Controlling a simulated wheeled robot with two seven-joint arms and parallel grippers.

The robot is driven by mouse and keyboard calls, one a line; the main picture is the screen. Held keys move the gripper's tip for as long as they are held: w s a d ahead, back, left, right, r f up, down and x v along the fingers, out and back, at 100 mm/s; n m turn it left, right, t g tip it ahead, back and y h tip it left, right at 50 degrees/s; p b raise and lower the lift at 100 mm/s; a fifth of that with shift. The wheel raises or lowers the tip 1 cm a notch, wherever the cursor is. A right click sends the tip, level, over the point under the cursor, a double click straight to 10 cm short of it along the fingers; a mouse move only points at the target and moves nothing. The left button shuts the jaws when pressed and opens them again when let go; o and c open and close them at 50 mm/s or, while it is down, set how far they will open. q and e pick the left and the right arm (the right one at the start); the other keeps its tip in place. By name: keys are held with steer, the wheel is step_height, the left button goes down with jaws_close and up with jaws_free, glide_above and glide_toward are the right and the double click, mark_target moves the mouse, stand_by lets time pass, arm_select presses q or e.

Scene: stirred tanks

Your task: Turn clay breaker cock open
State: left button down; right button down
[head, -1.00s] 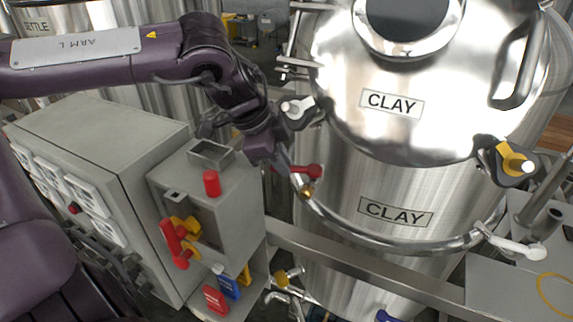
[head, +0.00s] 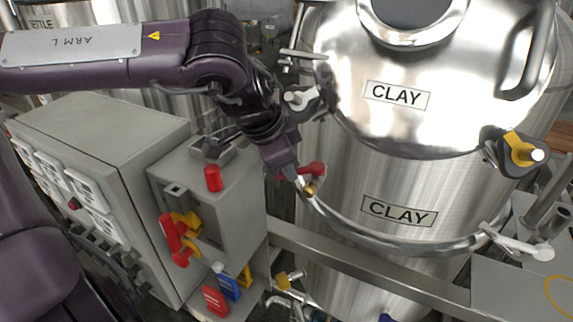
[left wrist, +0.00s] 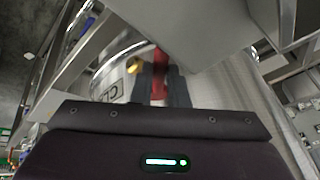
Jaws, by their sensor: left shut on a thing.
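The clay tank (head: 345,165) is a large steel vessel with two CLAY labels. At its left side is a small cock with a red handle (head: 314,169) and a brass body (head: 309,189); I take this as the clay breaker cock. My left gripper (head: 291,177) reaches it from the upper left and partly hides the handle. In the left wrist view, the dark fingers (left wrist: 164,92) are shut on the red handle (left wrist: 160,62), with the brass part (left wrist: 134,66) just left of them. The exact handle angle is hard to tell. My right gripper is out of view.
A grey control box (head: 205,180) with red and yellow handles stands left of the tank, below my left arm. A steel rail (head: 350,262) crosses in front of the tank. Lid clamps (head: 300,97) (head: 521,150) stick out at the tank's sides.

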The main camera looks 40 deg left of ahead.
arm_select(q)
steer(key=c, duration=1.4)
jaws_free()
steer(key=b+v, duration=0.1)
steer(key=v, duration=0.6)
steer(key=shift+s+r, duration=0.15)
steer(key=shift+r, duration=0.25)
